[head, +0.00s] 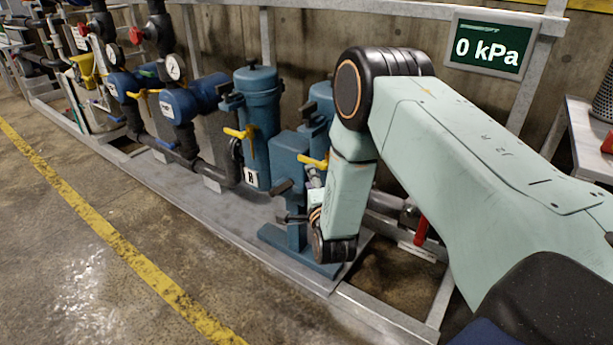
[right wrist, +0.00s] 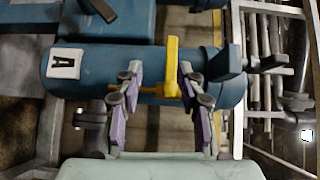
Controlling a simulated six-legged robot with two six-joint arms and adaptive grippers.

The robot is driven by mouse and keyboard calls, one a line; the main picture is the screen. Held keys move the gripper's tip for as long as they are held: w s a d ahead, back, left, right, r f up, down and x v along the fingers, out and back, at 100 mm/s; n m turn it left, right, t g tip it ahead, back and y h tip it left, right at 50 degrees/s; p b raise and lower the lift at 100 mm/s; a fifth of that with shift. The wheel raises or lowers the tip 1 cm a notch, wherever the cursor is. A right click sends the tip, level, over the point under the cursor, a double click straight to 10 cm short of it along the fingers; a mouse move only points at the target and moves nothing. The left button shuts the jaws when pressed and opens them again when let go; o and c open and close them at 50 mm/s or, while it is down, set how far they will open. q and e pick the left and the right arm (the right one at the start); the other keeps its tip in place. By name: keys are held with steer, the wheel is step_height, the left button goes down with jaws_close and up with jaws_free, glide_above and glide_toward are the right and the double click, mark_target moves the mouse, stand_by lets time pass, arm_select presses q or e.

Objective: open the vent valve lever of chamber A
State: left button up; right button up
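In the right wrist view, a blue cylinder of chamber A (right wrist: 205,90) carries a white plate marked A (right wrist: 64,63). A yellow lever (right wrist: 172,62) stands across it. My right gripper (right wrist: 158,78) is open, with one purple-padded finger on each side of the lever. The lever is nearer the right-hand finger in that view; I cannot tell whether they touch. In the head view, a yellow lever (head: 315,161) shows just left of my right arm, which hides most of the gripper and the chamber there. My left gripper is not in view.
A second blue chamber (head: 262,105) with its own yellow lever (head: 241,132) stands to the left. A display (head: 490,46) reads 0 kPa. A red handle (head: 421,231) sits low, right of my forearm. Gauges and pipes fill the far left. The floor in front is clear.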

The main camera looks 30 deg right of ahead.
mark_target(306, 162)
steer(key=w+d+b, duration=0.1)
steer(key=w, duration=0.1)
steer(key=w+r, duration=0.1)
steer(key=w, duration=0.1)
steer(key=w+d+b, duration=0.1)
steer(key=w, duration=0.1)
steer(key=shift+w+d+r+b, duration=0.25)
steer(key=shift+d+r+b, duration=0.05)
steer(key=shift+w+d+f, duration=0.2)
steer(key=shift+w+d, duration=0.05)
steer(key=shift+w, duration=0.15)
steer(key=shift+s+a+r, duration=0.1)
steer(key=shift+a+r, duration=0.05)
steer(key=shift+r, duration=0.05)
steer(key=shift+c, duration=1.2)
steer(key=shift+f, duration=0.15)
steer(key=c, duration=0.3)
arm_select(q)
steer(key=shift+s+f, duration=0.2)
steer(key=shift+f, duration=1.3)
arm_select(e)
jaws_close()
